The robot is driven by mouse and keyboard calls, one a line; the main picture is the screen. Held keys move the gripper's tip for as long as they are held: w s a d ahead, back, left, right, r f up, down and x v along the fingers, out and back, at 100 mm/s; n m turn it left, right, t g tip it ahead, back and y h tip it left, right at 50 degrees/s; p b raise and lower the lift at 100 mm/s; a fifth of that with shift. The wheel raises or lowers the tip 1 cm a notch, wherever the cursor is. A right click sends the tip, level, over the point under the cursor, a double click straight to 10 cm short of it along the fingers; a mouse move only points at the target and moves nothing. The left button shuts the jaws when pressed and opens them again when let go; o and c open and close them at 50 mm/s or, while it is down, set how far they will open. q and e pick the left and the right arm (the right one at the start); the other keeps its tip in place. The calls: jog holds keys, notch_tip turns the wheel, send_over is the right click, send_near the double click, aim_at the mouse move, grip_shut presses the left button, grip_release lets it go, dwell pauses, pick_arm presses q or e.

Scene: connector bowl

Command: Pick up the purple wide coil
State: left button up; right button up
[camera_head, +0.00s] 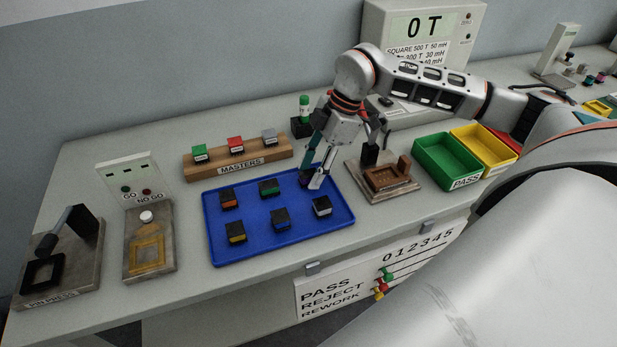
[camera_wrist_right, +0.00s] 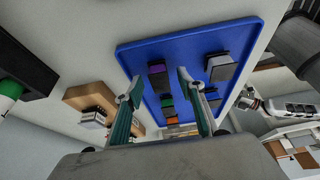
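The purple wide coil (camera_wrist_right: 157,69) is a dark block with a purple face, on the blue tray (camera_wrist_right: 131,53) in the right wrist view. It appears between the two fingertips of my right gripper (camera_wrist_right: 158,82), which is open with nothing held. In the head view the right gripper (camera_head: 314,172) hangs over the far right corner of the blue tray (camera_head: 215,256) and hides the purple coil. A grey coil (camera_wrist_right: 221,68) sits beside the purple one, outside the right-hand finger. My left gripper is not in view.
Other coils on the tray include orange (camera_head: 228,201), green (camera_head: 269,189), yellow (camera_head: 237,234) and blue (camera_head: 281,221). The MASTERS rack (camera_head: 240,164) lies behind the tray. A brown fixture (camera_head: 385,181) and a green PASS bin (camera_head: 447,160) stand to the right.

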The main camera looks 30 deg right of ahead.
jog(key=shift+a+f, duration=0.1)
jog(key=shift+f, duration=0.15)
grip_shut()
jog(key=shift+r, duration=0.1)
